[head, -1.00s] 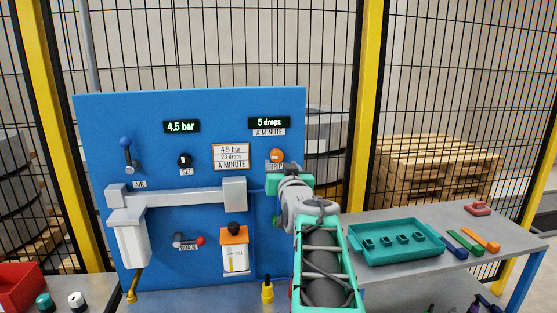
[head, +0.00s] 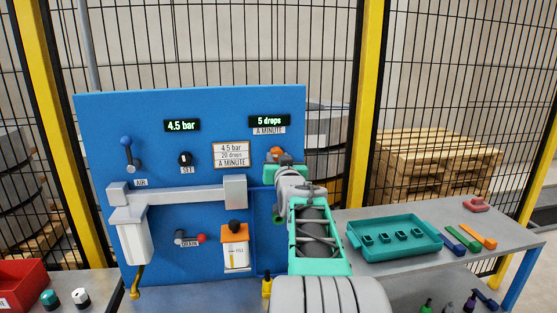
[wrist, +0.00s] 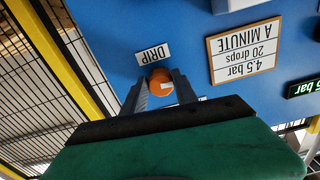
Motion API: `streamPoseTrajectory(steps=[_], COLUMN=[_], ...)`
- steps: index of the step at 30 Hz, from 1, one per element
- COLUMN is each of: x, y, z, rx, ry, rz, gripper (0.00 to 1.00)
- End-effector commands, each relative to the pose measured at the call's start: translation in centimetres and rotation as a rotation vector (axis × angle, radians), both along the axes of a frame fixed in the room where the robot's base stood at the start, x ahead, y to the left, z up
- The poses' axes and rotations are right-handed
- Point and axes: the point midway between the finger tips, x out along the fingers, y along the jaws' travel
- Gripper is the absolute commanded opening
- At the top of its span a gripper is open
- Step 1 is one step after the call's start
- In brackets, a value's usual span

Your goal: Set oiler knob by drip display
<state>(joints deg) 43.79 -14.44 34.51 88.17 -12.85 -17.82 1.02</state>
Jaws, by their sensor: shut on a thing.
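The orange oiler knob (head: 275,153) sits on the right side of the blue panel, partly hidden behind my arm in the head view. In the wrist view the orange knob (wrist: 160,82), with a white mark on it, is between the two grey fingers of my gripper (wrist: 160,90), which is shut on it. The drip display (head: 269,121) above reads "5 drops", over an "A MINUTE" label. A framed sign (head: 231,155) to its left reads 4.5 bar, 20 drops a minute. A DRIP label (wrist: 153,56) is beside the knob.
The pressure display (head: 182,126) reads 4.5 bar. The SET knob (head: 185,159), AIR lever (head: 128,151) and red-tipped DRAIN handle (head: 190,238) are on the panel to the left. A teal tray (head: 395,262) stands on the bench at right.

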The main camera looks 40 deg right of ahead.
Motion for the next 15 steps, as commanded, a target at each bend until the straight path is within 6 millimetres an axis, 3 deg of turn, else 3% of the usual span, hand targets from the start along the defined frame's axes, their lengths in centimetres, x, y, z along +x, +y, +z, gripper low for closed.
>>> streamPoseTrajectory(steps=[8,15], x=[-0.03,-0.03], y=[-0.03,-0.03], z=[0.01,-0.05], rx=[0.000,0.004], ry=[0.000,-0.003], rz=[-0.001,-0.001], gripper=[0.01,0.00])
